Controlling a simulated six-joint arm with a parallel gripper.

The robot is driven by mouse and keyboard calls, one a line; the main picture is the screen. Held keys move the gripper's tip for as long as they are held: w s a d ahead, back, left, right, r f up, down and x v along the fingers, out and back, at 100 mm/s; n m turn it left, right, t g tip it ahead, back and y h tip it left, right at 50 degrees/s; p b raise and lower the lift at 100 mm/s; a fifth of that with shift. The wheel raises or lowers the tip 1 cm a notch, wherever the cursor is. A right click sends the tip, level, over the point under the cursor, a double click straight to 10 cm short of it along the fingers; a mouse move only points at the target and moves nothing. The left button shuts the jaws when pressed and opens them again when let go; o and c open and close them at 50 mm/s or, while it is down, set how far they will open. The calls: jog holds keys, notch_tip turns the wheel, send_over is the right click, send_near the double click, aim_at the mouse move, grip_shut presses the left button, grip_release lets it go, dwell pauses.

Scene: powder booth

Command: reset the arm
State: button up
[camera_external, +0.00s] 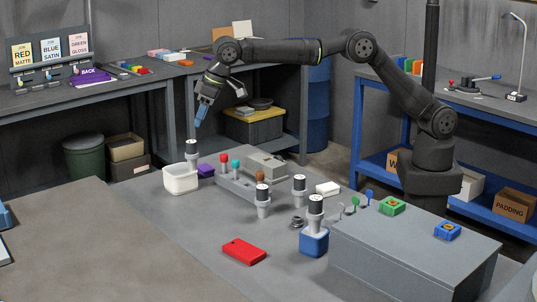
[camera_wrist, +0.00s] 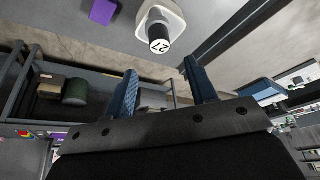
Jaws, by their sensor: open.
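My gripper (camera_external: 199,120) hangs from the outstretched arm at the left of the external view, above the far end of the grey work table (camera_external: 290,260). Its two blue fingers are spread apart with nothing between them, as the wrist view also shows (camera_wrist: 165,88). Below the fingertips, a black-capped cylinder (camera_external: 191,148) stands at the white bin (camera_external: 181,180). In the wrist view this cylinder (camera_wrist: 159,40) bears the number 27 on its cap. The gripper is apart from it.
Near the gripper are a purple block (camera_external: 206,171) and a grey rack with coloured knobs (camera_external: 236,184). More capped cylinders (camera_external: 262,200) stand along the table. A red flat piece (camera_external: 243,251) lies in front. A blue-footed holder (camera_external: 314,241) stands beside a raised grey box (camera_external: 415,255).

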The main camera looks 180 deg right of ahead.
jog(key=x, duration=0.8)
jog(key=shift+d+f, duration=0.15)
jog(key=shift+f, duration=0.15)
jog(key=shift+d+f, duration=0.2)
jog(key=shift+f, duration=0.05)
notch_tip(320, 180, up, 4)
jog(key=shift+f, duration=0.15)
jog(key=s+a+r, duration=0.2)
jog(key=s+r, duration=0.5)
jog(key=s, duration=0.4)
jog(key=n, duration=0.1)
send_near(191, 142)
jog(key=w+a+f, duration=0.6)
jog(key=w, duration=0.2)
jog(key=shift+t, duration=0.3)
notch_tip(191, 142, down, 10)
jog(key=shift+a+r, duration=0.1)
jog(key=shift+a, duration=0.05)
jog(key=shift+v, duration=0.9)
jog(key=shift+o, duration=0.2)
